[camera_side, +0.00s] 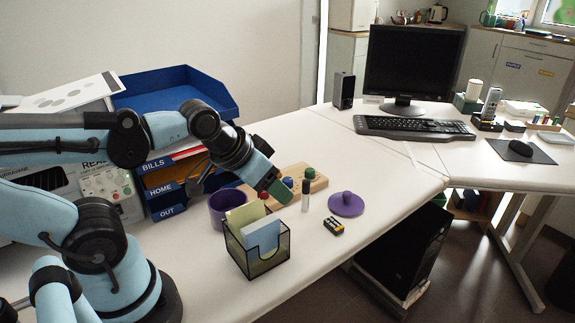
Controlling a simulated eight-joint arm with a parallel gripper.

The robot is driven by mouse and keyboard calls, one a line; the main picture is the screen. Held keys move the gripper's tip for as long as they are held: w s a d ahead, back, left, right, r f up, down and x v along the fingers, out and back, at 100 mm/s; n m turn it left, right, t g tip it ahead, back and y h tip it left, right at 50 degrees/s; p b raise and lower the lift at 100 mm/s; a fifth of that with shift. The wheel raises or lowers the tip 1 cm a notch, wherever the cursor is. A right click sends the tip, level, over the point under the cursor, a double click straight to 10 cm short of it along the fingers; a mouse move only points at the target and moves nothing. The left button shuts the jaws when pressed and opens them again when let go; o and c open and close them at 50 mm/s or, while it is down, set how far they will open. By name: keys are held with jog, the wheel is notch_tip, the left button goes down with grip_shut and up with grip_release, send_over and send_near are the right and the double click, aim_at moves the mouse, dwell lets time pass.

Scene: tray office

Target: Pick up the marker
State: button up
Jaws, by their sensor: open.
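A marker (305,201), pale with a darker upper part, stands upright on the white desk near the middle of the view. My gripper (278,191) is above the desk, just left of the marker's upper end, tilted down and to the right. It is open. The gap between its fingers is hard to see from this side. I see nothing held in it, and the marker looks apart from it.
A black mesh box (262,263) with note papers stands in front of my gripper. A purple mug (217,212) is left, a wooden board (318,183) with coloured knobs behind. A purple lid (346,204) and a battery (333,226) lie right. The desk toward the keyboard (414,128) is clear.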

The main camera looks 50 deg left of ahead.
jog(key=shift+c, duration=0.4)
jog(key=shift+w, duration=0.1)
jog(key=n+g, duration=0.2)
jog(key=g, duration=0.4)
send_near(306, 181)
jog(key=shift+w+d+f, duration=0.15)
jog(key=shift+w+f, duration=0.05)
jog(key=shift+f, duration=0.45)
jog(key=f, duration=0.7)
jog(key=w+f, duration=0.1)
jog(key=f, duration=0.3)
jog(key=shift+a+f, duration=0.2)
jog(key=shift+f, duration=0.05)
jog(key=shift+c, duration=0.2)
